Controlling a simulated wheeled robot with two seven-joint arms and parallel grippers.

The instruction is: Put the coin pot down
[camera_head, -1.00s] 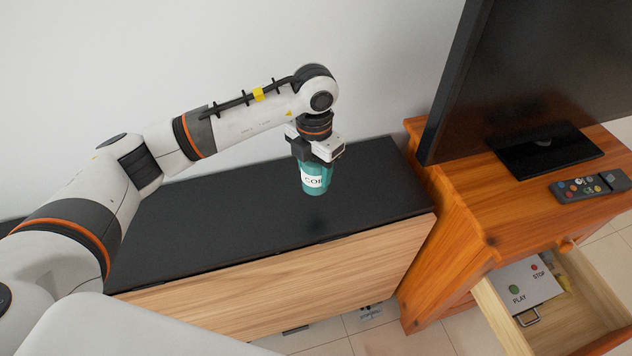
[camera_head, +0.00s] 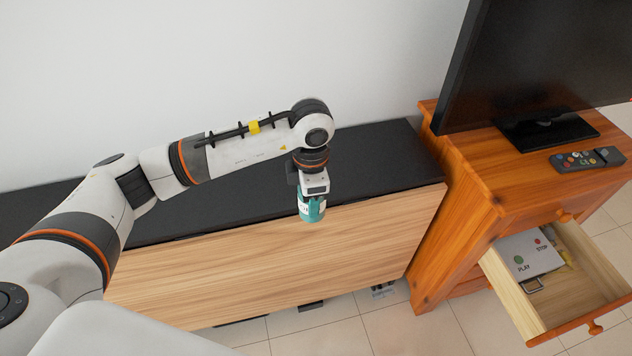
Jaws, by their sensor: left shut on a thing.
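The coin pot (camera_head: 312,213) is a small teal pot with a white label, partly hidden by the gripper above it. My left gripper (camera_head: 312,195) points down and is shut on the pot. The pot shows against the front edge and wooden front of the low cabinet with a black top (camera_head: 375,163). I cannot tell how high it hangs or whether it touches the cabinet. My right gripper is not in view.
On the right stands an orange wooden cabinet (camera_head: 480,190) with a television (camera_head: 545,60) and a remote control (camera_head: 587,160) on it. Its open drawer (camera_head: 590,290) juts forward and holds a box marked PLAY and STOP (camera_head: 528,256). The black top is bare on both sides of my arm.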

